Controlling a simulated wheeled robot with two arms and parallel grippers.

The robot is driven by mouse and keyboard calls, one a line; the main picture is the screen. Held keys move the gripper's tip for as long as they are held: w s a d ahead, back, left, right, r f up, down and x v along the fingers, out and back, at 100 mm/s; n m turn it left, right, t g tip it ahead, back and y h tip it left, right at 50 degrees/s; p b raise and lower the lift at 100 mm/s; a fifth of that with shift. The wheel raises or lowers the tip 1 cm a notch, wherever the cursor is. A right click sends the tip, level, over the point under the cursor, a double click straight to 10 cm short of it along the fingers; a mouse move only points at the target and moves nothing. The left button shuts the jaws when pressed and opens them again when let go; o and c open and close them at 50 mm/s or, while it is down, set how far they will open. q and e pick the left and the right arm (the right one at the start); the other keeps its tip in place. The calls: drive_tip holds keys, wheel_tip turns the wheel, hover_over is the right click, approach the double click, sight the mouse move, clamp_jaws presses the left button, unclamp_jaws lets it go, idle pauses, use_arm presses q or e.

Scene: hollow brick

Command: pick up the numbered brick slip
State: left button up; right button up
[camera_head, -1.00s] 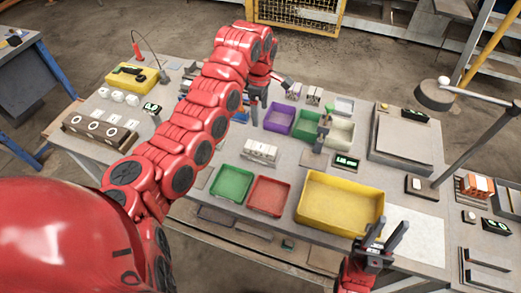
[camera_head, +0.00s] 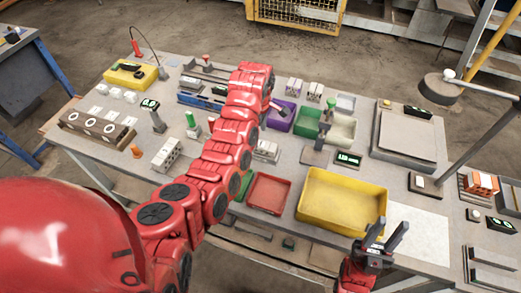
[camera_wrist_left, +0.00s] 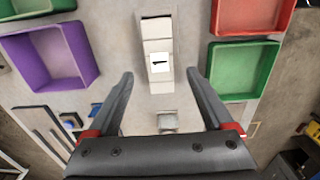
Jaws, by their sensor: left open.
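A pale brick slip (camera_wrist_left: 158,50) with a white label bearing a black mark lies on the table, lengthwise between the fingers of my left gripper (camera_wrist_left: 160,73) in the left wrist view. The gripper is open; its fingertips stand on either side of the slip, apart from it. In the head view the slip (camera_head: 266,150) shows partly behind my left arm, and that gripper is mostly hidden by the arm. My right gripper (camera_head: 386,238) is open and empty at the table's front edge, by the yellow tray.
A purple tray (camera_wrist_left: 85,52) is left of the slip and a green tray (camera_wrist_left: 248,57) right of it. A small grey block (camera_wrist_left: 168,122) lies between the fingers' bases. Red (camera_head: 269,194) and yellow (camera_head: 342,203) trays stand nearer the front.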

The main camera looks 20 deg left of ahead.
sight(261, 144)
use_arm(q)
drive_tip(key=shift+d+f, duration=0.1)
drive_tip(key=shift+f, duration=0.35)
wheel_tip(261, 144, down, 3)
drive_tip(key=shift+d+r+p, duration=0.1)
drive_tip(key=shift+p, duration=0.9)
drive_tip(key=shift+f, duration=0.65)
clamp_jaws()
